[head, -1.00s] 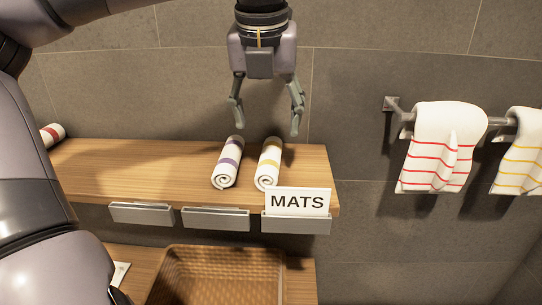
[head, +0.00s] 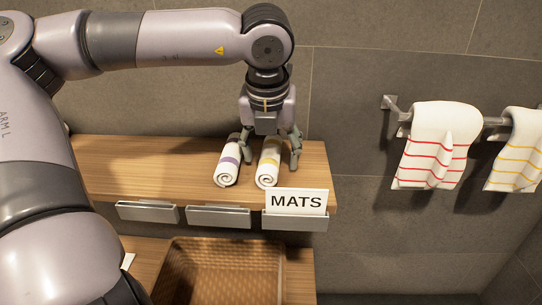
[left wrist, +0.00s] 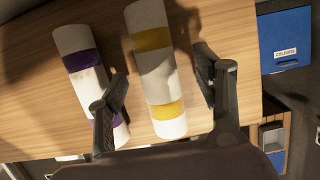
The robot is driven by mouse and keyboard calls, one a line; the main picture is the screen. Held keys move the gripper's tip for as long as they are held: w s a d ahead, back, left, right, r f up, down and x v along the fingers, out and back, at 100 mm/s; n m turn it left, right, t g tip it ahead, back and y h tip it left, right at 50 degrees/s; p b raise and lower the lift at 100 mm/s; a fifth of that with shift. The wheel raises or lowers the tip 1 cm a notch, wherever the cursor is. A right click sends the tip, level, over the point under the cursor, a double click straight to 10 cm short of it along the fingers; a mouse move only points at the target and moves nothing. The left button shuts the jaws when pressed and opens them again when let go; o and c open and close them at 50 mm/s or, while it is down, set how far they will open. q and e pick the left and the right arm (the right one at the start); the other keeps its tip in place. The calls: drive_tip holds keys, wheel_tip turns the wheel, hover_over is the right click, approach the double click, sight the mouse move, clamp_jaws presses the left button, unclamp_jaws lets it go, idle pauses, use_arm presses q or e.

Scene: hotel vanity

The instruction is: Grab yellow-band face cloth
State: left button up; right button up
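The yellow-band face cloth (head: 268,171) is a white roll lying on the wooden shelf, with its spiral end facing the front. My left gripper (head: 271,150) is open and low over its rear part. In the left wrist view, the fingers (left wrist: 161,82) stand one on each side of the yellow-band cloth (left wrist: 157,78), with visible gaps. A purple-band roll (head: 229,169) lies to its left; it also shows in the left wrist view (left wrist: 82,75), close to one finger. My right gripper is not in view.
A "MATS" sign (head: 297,201) stands at the shelf's (head: 130,177) front right edge. A wicker basket (head: 225,268) sits below. Red-striped (head: 435,150) and yellow-striped (head: 520,155) towels hang at right. A blue "COLOURS" container (left wrist: 285,35) shows in the left wrist view.

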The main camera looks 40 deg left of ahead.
use_arm(q)
drive_tip(key=c, duration=1.1)
drive_tip(key=shift+r, duration=0.1)
